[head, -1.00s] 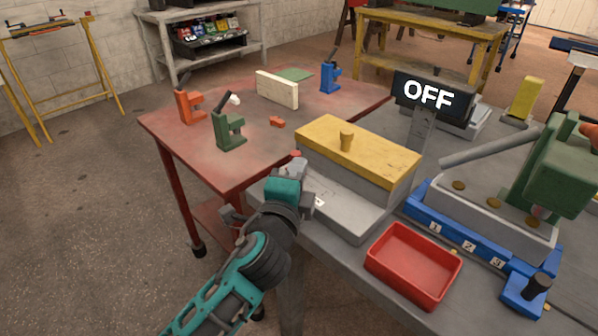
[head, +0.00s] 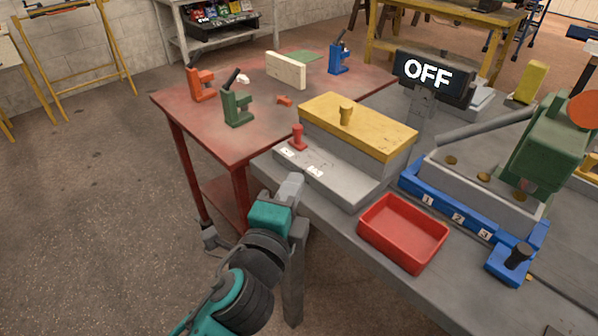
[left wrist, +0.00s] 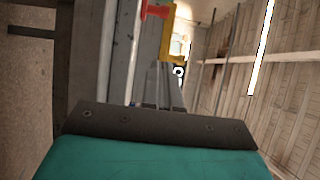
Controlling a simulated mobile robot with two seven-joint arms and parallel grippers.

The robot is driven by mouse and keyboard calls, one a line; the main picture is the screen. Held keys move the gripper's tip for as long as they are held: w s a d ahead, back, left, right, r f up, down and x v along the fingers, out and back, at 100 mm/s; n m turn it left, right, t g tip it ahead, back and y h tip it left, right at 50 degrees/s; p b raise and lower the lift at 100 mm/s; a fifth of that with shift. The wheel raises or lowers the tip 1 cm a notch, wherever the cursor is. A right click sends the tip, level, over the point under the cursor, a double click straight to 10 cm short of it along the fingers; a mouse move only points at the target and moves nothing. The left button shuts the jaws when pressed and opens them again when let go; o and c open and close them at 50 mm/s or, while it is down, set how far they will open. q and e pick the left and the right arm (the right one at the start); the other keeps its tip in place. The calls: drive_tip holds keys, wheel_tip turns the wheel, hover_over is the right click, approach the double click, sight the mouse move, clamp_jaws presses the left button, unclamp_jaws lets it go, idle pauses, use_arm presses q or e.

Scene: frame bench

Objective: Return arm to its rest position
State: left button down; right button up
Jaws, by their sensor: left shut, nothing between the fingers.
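My left arm, with its teal and dark grey wrist, comes up from the bottom of the head view. Its left gripper (head: 293,182) is shut and empty, just off the front left edge of the grey bench (head: 330,232). It is near the grey switch box (head: 345,185) with a red lever (head: 297,138), and appears apart from it. In the left wrist view the shut fingers (left wrist: 165,85) point away from the camera, with the red lever (left wrist: 156,11) beyond them at the top. My right gripper is not in view.
A yellow-lidded box (head: 360,128), a red tray (head: 403,233), a blue fixture (head: 440,204) and an OFF display (head: 433,76) stand on the bench. A red table (head: 215,125) holds several clamps and blocks. The floor (head: 90,210) at left is open.

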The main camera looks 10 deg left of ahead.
use_arm(q)
drive_tip(key=shift+s, duration=0.4)
drive_tip(key=shift+f, duration=0.1)
drive_tip(key=s+a+f+n+g, duration=0.2)
drive_tip(key=s+a+f+n, duration=0.1)
drive_tip(key=f, duration=0.4)
drive_tip(key=s+a+f+n+g+p, duration=0.1)
drive_tip(key=s+a+f+n+g, duration=0.1)
drive_tip(key=s+f+n, duration=0.3)
drive_tip(key=s+a+f+n+g+p, duration=0.1)
drive_tip(key=s+a+f+n+g, duration=0.2)
drive_tip(key=f+n, duration=0.5)
drive_tip(key=shift+s+a+f+n, duration=0.3)
drive_tip(key=shift+s+a+f, duration=0.2)
drive_tip(key=shift+f, duration=0.4)
